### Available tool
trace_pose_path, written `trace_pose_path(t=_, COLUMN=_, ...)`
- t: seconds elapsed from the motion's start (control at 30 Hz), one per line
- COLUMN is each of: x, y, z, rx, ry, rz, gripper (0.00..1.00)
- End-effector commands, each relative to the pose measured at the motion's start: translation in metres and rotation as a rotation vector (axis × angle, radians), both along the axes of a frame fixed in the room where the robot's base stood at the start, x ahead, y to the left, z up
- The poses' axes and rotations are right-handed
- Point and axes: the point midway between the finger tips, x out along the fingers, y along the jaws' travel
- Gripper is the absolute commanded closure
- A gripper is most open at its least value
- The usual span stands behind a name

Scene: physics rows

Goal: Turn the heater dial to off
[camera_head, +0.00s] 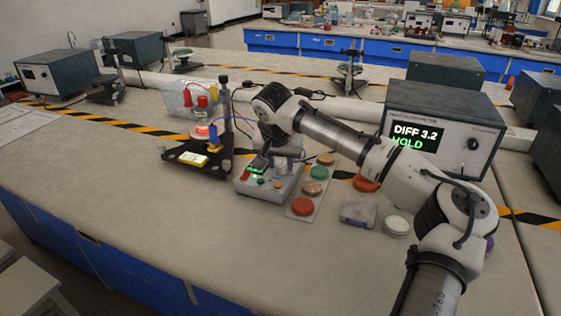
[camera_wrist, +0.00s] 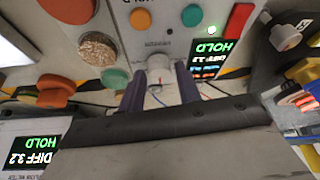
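A light grey control box (camera_head: 262,196) stands on the bench, with a green HOLD display, a red strip and coloured buttons. A pale round dial (camera_wrist: 160,68) on its panel shows in the wrist view. My gripper (camera_wrist: 161,84) is over the panel with one dark finger on each side of the dial; small gaps seem to show, and I see no clear contact. In the head view my arm's end hides part of the box. The heater (camera_head: 203,129) glows orange-red on a black stand (camera_head: 190,160) left of the box. The dial's pointer mark is not readable.
A strip with orange, green and tan discs (camera_head: 302,206) lies right of the box. A flow meter (camera_head: 440,125) reading DIFF 3.2 HOLD stands behind my arm. A clear box (camera_head: 358,210) and a white lid (camera_head: 396,226) lie nearby. The front left bench is clear.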

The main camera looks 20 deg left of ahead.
Motion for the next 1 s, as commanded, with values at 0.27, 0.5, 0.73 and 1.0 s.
trace_pose_path(t=0.27, x=-0.0001, y=0.0001, z=0.0002, rx=0.000, ry=0.000, rz=0.000, gripper=0.97)
trace_pose_path(t=0.5, x=-0.0001, y=-0.0003, z=0.0009, rx=0.001, ry=0.002, rz=0.032, gripper=0.97)
trace_pose_path(t=0.73, x=0.0000, y=-0.0010, z=0.0020, rx=0.005, ry=0.006, rz=0.152, gripper=0.97)
trace_pose_path(t=1.0, x=0.0002, y=-0.0022, z=0.0034, rx=0.007, ry=0.006, rz=0.392, gripper=0.97)
